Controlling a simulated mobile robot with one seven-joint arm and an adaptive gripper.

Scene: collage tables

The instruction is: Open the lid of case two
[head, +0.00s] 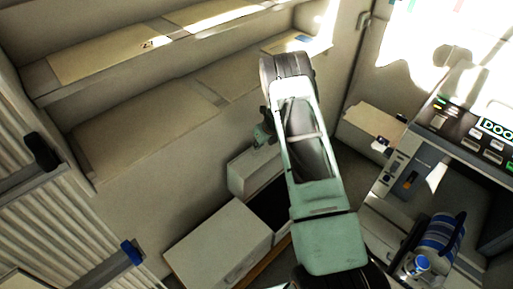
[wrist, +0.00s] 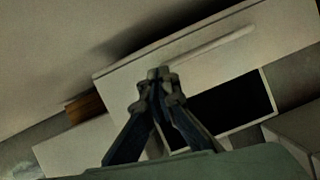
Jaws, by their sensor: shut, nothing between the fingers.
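My gripper (wrist: 160,76) is shut and empty in the wrist view, its fingertips in front of a pale panel (wrist: 125,90) that looks like a raised lid. Whether they touch it cannot be told. A dark rectangular opening (wrist: 235,103) with a pale rim lies beside the fingers. In the head view my gripper (head: 263,136) is partly hidden behind my arm, just above a pale upright piece (head: 246,172). The dark opening (head: 270,207) shows below that piece. A pale closed case (head: 218,243) stands to its lower left. No number is readable on the cases.
Pale padded benches (head: 140,140) run along the wall at upper left. A console (head: 470,130) with lit buttons and a blue striped cylinder (head: 438,232) stand at right. Slatted panels (head: 60,230) with dark and blue handles are at left.

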